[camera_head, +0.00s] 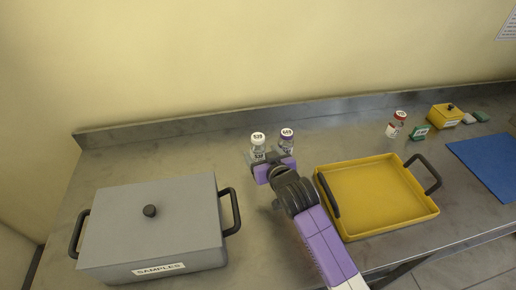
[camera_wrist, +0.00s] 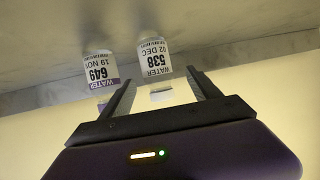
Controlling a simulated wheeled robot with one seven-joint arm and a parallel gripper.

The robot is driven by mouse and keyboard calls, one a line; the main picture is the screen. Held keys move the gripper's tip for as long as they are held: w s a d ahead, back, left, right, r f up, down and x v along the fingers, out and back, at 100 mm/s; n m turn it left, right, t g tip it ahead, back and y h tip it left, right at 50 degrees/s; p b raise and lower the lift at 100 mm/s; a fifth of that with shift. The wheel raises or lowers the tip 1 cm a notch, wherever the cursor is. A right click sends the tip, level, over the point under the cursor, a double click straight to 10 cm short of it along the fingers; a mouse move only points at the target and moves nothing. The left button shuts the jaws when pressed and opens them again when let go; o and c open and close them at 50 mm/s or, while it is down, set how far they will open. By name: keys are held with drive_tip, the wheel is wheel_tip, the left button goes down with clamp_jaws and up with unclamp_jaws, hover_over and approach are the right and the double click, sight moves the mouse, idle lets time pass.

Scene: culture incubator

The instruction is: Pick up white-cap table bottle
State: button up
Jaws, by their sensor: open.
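The white-cap bottle (camera_head: 258,141) stands upright on the steel bench near the back wall, its cap marked 538. In the wrist view the white-cap bottle (camera_wrist: 154,60) appears upside down, with a label reading WATER 538 02 DEC. My gripper (camera_head: 260,158) is at the bottle's near side. In the wrist view my gripper (camera_wrist: 161,77) is open, its fingers to either side of the white-cap bottle's outline. How far the fingers reach around it, and any contact, I cannot tell. My gripper hides the bottle's lower part in the head view.
A purple-cap bottle (camera_head: 287,136) marked 649 stands close on the right, also in the wrist view (camera_wrist: 99,72). A grey SAMPLES box (camera_head: 150,240) is at left, a yellow tray (camera_head: 375,188) at right. Red-cap bottles (camera_head: 396,124) and a blue mat (camera_head: 490,163) lie further right.

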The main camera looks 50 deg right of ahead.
sight(260, 149)
drive_tip(key=shift+d+r+p+x, duration=0.15)
drive_tip(key=shift+p+x, duration=0.15)
drive_tip(key=shift+x, duration=1.15)
drive_tip(key=shift+d+r+p+x, duration=0.15)
drive_tip(key=shift+p+x, duration=0.15)
drive_tip(key=shift+x, duration=1.2)
drive_tip(key=c, duration=1.5)
drive_tip(key=shift+r, duration=0.1)
drive_tip(key=shift+c, duration=0.2)
